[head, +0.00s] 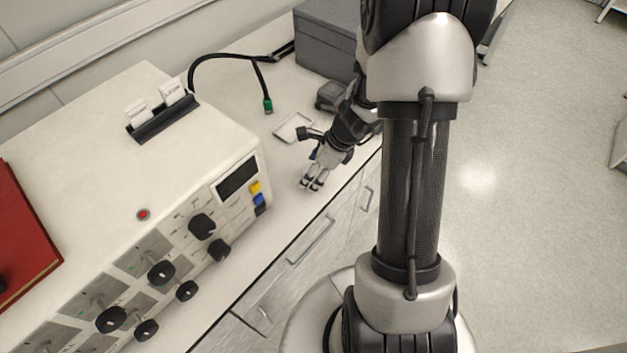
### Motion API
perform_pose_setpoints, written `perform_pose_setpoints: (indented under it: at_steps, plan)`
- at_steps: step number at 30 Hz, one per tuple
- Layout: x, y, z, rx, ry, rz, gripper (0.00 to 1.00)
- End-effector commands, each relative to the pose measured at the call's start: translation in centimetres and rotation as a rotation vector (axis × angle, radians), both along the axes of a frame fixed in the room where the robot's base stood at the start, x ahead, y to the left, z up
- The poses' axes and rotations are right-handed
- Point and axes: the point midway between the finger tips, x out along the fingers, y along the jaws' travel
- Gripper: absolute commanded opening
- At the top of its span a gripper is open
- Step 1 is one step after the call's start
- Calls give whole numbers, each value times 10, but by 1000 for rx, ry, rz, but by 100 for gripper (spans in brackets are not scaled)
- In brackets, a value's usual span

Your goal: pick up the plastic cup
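My gripper (312,185) is above the white bench top, close to its front edge and right of the large white instrument. Its two fingers point down toward the front of the bench and look close together. At this size I cannot tell whether they are open or shut, or whether anything is between them. I cannot make out a plastic cup anywhere in the head view. It may be hidden behind my arm or gripper, or out of the picture.
The white instrument (75,150) with black knobs fills the left. A small white tray (294,127) lies behind my gripper. A black cable with a green tip (267,104) and a grey box (325,42) are further back. Drawers (312,240) are below the bench edge.

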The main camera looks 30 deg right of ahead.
Motion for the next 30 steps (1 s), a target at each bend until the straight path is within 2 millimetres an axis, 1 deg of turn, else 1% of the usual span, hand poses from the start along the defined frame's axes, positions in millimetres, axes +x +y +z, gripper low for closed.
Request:
perform_pose_setpoints:
  at_steps: [1, 8, 26, 30]
  plan:
    - [1, 1, -7, 0, 0, 0, 68]
    - [2, 1, -5, 0, 0, -1, 68]
    - [2, 1, -5, -1, -1, 0, 28]
    - [2, 1, -5, -1, -1, 0, 26]
